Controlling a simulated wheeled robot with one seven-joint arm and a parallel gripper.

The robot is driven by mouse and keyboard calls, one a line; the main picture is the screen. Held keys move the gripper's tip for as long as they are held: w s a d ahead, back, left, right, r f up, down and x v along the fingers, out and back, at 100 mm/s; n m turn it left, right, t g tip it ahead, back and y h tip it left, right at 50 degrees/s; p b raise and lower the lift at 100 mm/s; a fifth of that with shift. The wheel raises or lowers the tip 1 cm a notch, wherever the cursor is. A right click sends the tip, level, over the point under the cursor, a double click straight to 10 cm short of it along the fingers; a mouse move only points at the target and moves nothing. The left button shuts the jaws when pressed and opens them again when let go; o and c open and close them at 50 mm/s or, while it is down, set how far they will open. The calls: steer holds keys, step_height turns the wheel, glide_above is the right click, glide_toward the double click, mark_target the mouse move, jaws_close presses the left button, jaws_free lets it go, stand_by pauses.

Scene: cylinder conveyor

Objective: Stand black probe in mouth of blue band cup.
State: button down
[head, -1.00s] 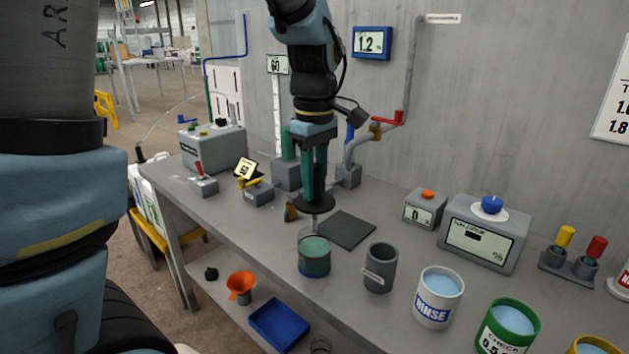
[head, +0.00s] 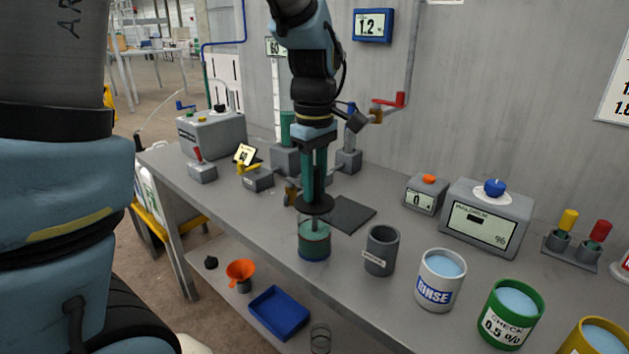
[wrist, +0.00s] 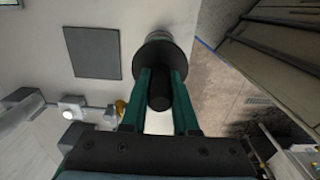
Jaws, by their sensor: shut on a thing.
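My gripper (head: 313,190) is shut on the black probe, its green fingers on either side of the handle. The black probe (head: 314,206) is upright, with its wide disc just above the blue band cup. A thin stem shows below the disc and appears to reach into the cup's mouth. The blue band cup (head: 314,246) is clear, holds teal liquid and has a blue band at its base. It stands on the bench near the front edge. In the wrist view the probe handle (wrist: 160,92) sits between the fingers (wrist: 160,100), and the disc hides most of the cup.
A grey holder (head: 381,252), a RINSE cup (head: 439,282) and a green CHECK cup (head: 509,316) stand to the right. A dark mat (head: 351,214) lies behind the blue band cup. A blue tray (head: 279,312) and an orange funnel (head: 240,272) are on the lower shelf.

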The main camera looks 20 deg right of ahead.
mark_target(315, 201)
steer(key=shift+f, duration=0.55)
stand_by(0.7)
steer(key=shift+f+b, duration=0.35)
steer(key=shift+f, duration=0.55)
steer(key=shift+r, duration=0.1)
steer(key=shift+f+p, duration=0.2)
steer(key=shift+p, duration=0.2)
stand_by(0.3)
steer(key=c, duration=0.6)
jaws_free()
step_height(315, 201, up, 11)
steer(key=shift+f+b, duration=0.1)
steer(key=shift+b, duration=0.45)
